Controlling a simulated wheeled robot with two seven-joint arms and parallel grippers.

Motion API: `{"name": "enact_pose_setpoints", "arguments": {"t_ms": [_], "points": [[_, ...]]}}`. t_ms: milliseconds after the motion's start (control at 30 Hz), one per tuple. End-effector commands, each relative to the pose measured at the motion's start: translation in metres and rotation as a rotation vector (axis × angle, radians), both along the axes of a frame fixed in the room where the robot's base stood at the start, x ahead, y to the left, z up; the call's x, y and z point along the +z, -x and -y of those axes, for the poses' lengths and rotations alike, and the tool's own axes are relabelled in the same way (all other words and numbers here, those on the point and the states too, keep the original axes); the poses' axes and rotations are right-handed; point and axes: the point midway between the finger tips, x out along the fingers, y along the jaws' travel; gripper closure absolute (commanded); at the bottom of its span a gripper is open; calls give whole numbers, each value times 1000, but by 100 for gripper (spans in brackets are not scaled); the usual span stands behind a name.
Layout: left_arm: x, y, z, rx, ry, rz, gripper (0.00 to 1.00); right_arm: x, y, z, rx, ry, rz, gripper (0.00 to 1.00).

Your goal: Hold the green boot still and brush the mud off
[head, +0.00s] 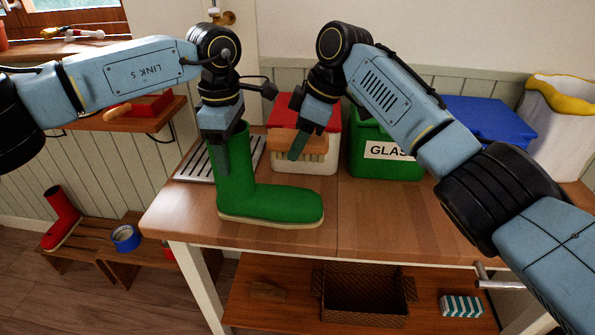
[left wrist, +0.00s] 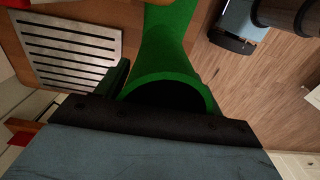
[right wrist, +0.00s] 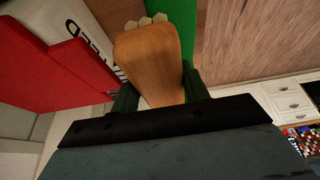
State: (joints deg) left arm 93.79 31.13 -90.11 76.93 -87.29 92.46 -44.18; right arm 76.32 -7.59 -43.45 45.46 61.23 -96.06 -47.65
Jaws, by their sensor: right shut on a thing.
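The green boot (head: 270,200) stands upright on the wooden island top, toe to the right. I see no mud on the side facing me. My left gripper (head: 220,150) is at the top of the boot's shaft, pointing down, with open fingers on either side of it; the boot's rim (left wrist: 170,82) shows between them in the left wrist view. My right gripper (head: 305,135) is shut on a wooden brush (right wrist: 152,62) with pale bristles. It holds the brush to the right of the boot's shaft, above the toe, apart from the shaft in the head view.
A slotted metal rack (left wrist: 70,50) lies beside the boot. Behind are a red-lidded white bin (head: 315,168), a green GLASS bin (head: 385,165) and a blue bin (head: 490,120). The worktop (head: 400,220) right of the boot is clear. A basket (head: 365,290) sits on the lower shelf.

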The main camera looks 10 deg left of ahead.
Motion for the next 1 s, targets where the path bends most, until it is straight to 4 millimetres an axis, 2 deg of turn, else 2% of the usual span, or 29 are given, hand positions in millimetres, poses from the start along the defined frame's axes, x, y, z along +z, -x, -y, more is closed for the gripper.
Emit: {"name": "enact_pose_setpoints", "arguments": {"t_ms": [33,133,467,1000], "points": [[0,0,0,0,0,0,26,0,0,0,0,0,0,76],[0,0,0,0,0,0,13,0,0,0,0,0,0,76],[3,0,0,0,0,0,13,0,0,0,0,0,0,76],[46,0,0,-1,0,0,13,0,0,0,0,0,0,76]]}}
